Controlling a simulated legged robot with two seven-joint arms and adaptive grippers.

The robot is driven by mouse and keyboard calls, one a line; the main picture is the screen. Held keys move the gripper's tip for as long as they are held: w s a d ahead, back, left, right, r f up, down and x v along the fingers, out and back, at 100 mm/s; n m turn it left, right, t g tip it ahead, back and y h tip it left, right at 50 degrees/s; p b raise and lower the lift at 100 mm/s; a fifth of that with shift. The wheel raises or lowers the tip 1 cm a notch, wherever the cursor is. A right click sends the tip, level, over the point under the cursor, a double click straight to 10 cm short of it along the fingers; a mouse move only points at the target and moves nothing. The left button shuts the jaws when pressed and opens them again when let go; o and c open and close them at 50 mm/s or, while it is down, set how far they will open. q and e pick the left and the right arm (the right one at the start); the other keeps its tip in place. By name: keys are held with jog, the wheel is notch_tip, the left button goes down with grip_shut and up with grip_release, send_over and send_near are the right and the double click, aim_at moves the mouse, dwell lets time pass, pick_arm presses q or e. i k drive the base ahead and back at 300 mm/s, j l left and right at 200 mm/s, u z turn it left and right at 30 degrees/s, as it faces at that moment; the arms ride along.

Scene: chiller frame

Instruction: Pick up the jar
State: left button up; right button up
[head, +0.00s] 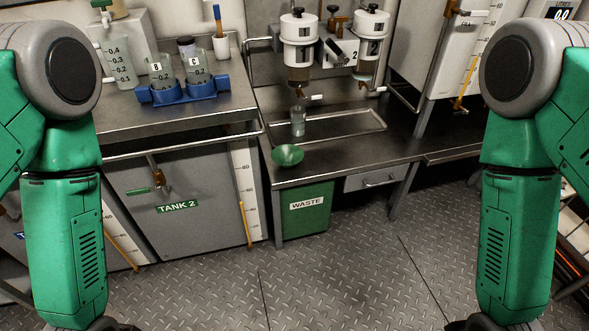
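A small clear glass jar (298,122) stands upright on the steel counter, at the left part of a shallow tray (345,127) and below the left white dispenser (298,40). Two larger clear vessels marked B (160,71) and C (195,67) sit in a blue holder (182,94) on the left counter. Another clear graduated vessel (120,67) stands left of them. I cannot tell which of these the task calls the jar. My two green arms hang down at the left and right sides, far from all of them. Both grippers are out of the picture.
A green bowl (287,155) lies at the counter's front edge, above the green waste bin (306,210). A second dispenser (370,42) hangs to the right. A raised rail (185,141) runs along the left counter's front. The metal floor (330,275) in front is clear.

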aim_at(298, 122)
jog(key=i+l, duration=0.4)
jog(key=i+l+u, duration=0.8)
jog(key=u, duration=0.2)
jog(key=l+u, duration=0.1)
jog(key=u, duration=0.45)
